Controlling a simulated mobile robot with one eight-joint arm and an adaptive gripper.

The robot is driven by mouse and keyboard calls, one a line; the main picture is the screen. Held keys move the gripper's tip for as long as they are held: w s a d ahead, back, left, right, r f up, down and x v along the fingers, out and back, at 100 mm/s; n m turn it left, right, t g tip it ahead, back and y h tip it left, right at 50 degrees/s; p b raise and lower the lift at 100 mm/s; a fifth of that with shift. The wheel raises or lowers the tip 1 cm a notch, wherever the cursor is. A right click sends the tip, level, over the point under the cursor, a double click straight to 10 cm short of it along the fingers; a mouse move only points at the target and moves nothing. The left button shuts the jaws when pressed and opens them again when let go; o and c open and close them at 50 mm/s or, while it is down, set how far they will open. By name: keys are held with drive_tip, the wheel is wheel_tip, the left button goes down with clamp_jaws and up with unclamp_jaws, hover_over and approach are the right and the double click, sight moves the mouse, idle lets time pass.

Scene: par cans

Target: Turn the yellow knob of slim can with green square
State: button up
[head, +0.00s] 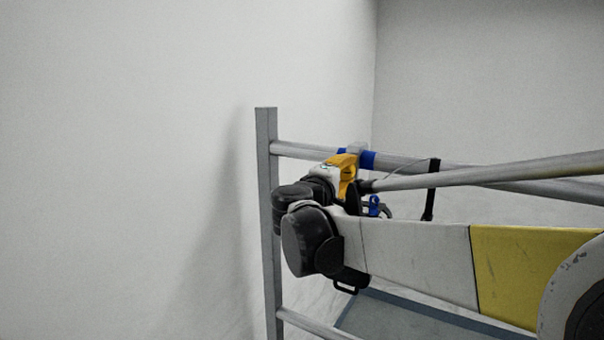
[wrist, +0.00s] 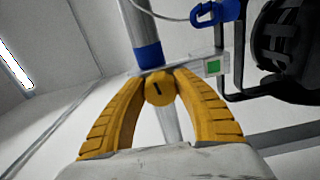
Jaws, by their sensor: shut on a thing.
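In the wrist view, the yellow knob (wrist: 160,89) is a round disc with a dark slot, between the tips of my gripper (wrist: 161,76). The yellow fingers are closed around the knob. A green square (wrist: 213,67) sits on a pale bracket to the right of the knob. The slim can (wrist: 290,45) appears to be the black body at the upper right, cut off by the frame. In the head view, my gripper (head: 349,170) is at the upper rail, and my arm hides the knob and most of the can.
A grey metal rail (head: 300,152) runs from an upright post (head: 267,200). Blue bands (wrist: 149,56) wrap the rail close to my fingertips. A blue clip (wrist: 215,12) and a cable hang near the can. A plain wall (head: 120,150) stands at the left.

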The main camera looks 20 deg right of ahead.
drive_tip(key=m, duration=0.4)
drive_tip(key=shift+f+m+b, duration=0.1)
drive_tip(key=shift+m+b, duration=0.2)
drive_tip(key=shift+b, duration=0.1)
drive_tip(key=m, duration=0.3)
drive_tip(key=shift+m, duration=0.4)
drive_tip(key=m+b, duration=0.1)
drive_tip(key=m, duration=0.3)
drive_tip(key=shift+w+f, duration=0.1)
drive_tip(key=m, duration=0.5)
drive_tip(key=shift+a, duration=0.1)
drive_tip(key=m, duration=0.4)
drive_tip(key=shift+w+m+b, duration=0.1)
drive_tip(key=shift+m+b, duration=0.2)
drive_tip(key=shift+b, duration=0.05)
drive_tip(key=m, duration=0.3)
drive_tip(key=shift+m, duration=0.3)
drive_tip(key=m, duration=0.4)
drive_tip(key=shift+m, duration=0.3)
drive_tip(key=shift+a+r+m, duration=0.1)
drive_tip(key=shift+r+m, duration=0.1)
drive_tip(key=shift+m, duration=1.7)
